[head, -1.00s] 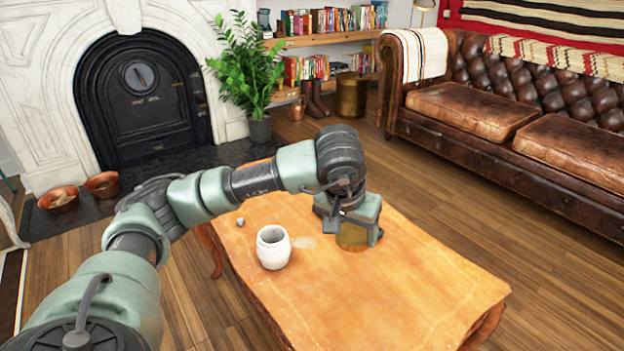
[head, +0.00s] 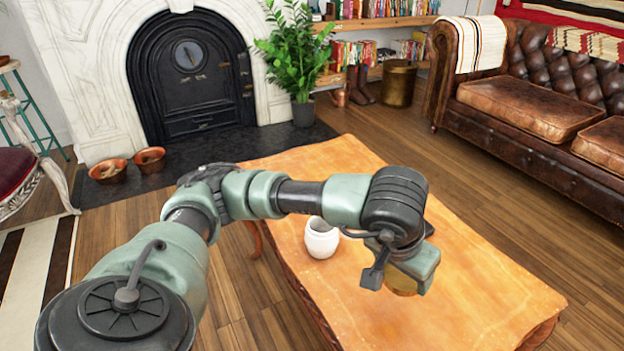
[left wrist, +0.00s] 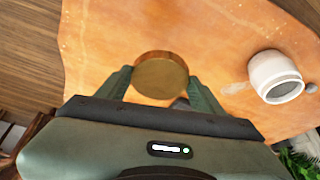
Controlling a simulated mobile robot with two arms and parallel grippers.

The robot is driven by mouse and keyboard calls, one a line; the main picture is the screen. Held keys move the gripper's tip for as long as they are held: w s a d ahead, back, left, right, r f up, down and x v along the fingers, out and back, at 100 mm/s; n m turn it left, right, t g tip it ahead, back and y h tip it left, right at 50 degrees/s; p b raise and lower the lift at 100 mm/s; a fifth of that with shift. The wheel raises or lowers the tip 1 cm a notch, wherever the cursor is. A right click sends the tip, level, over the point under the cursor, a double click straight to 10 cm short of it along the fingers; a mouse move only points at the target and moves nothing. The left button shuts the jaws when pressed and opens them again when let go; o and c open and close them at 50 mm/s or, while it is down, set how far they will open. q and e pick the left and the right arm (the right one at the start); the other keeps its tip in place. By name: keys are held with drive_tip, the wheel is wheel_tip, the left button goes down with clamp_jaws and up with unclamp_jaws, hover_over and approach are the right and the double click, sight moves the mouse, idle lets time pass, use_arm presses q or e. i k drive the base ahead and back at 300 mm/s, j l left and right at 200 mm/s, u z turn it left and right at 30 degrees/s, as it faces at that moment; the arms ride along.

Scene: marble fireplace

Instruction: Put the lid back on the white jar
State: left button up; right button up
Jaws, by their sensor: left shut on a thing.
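The white jar (head: 321,240) stands upright and open on the wooden table, left of my left gripper in the head view. It also shows at the right in the left wrist view (left wrist: 272,72). My left gripper (head: 399,284) is shut on a round brown-gold lid (head: 402,287), which is partly hidden under the gripper in the head view. In the left wrist view the lid (left wrist: 160,76) sits flat between the two green fingers. The lid is apart from the jar. My right gripper is not in view.
The wooden table (head: 470,275) has free room around the jar. A leather sofa (head: 540,100) stands at the right and a black fireplace door (head: 190,75) at the back.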

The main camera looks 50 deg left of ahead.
sight(321, 240)
drive_tip(key=j, duration=0.65)
drive_tip(key=k+j, duration=0.1)
drive_tip(key=j, duration=0.85)
drive_tip(key=i+j, duration=0.1)
drive_tip(key=j, duration=0.3)
drive_tip(key=u, duration=0.05)
